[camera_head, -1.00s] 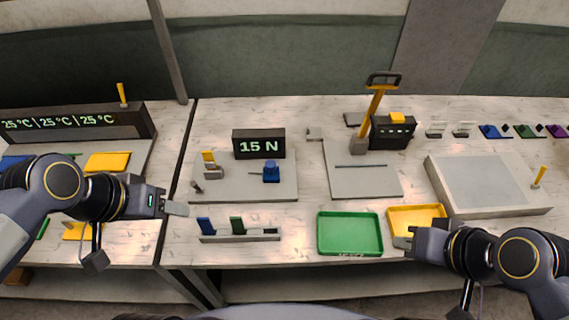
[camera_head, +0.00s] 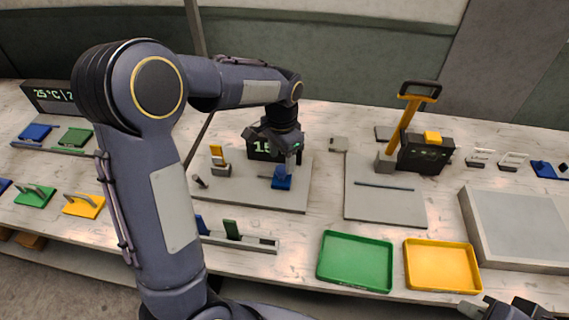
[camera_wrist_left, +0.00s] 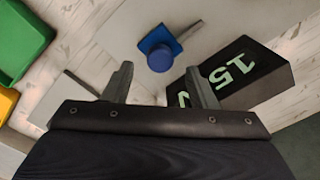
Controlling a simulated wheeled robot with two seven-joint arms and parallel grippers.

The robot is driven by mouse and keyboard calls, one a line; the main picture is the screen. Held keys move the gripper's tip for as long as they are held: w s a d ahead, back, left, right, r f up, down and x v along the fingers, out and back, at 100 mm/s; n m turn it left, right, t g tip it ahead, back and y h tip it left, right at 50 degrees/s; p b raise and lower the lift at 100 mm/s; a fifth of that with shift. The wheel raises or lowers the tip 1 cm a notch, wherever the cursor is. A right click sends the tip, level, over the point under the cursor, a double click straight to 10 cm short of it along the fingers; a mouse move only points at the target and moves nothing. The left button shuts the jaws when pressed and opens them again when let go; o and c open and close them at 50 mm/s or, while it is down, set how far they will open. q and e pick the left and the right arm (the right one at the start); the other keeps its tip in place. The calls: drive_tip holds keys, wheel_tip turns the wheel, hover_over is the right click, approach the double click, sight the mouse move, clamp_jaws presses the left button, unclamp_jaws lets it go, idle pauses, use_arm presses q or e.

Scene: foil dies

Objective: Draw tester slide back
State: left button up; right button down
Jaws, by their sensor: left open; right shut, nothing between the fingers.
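The tester is a grey plate (camera_head: 240,195) with a black display box (camera_head: 257,149), partly hidden by my left arm and reading "15 N" in the wrist view. Its blue slide with a round knob (camera_head: 281,181) sits on the plate's right part; it also shows in the left wrist view (camera_wrist_left: 160,52), with a grey rod beside it. A yellow-topped post (camera_head: 217,155) stands at the plate's left. My left gripper (camera_head: 287,158) is open and points down above the blue slide, apart from it in the wrist view. My right gripper (camera_head: 490,308) is shut and empty at the bottom right edge.
A green tray (camera_head: 355,262) and a yellow tray (camera_head: 442,267) lie at the front. A rack with blue and green pieces (camera_head: 245,242) stands before the tester. A lever press (camera_head: 405,130) and a grey plate (camera_head: 385,205) are to the right.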

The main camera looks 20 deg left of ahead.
sight(282, 168)
use_arm(q)
drive_tip(key=shift+f, duration=1.7)
drive_tip(key=shift+c, duration=0.2)
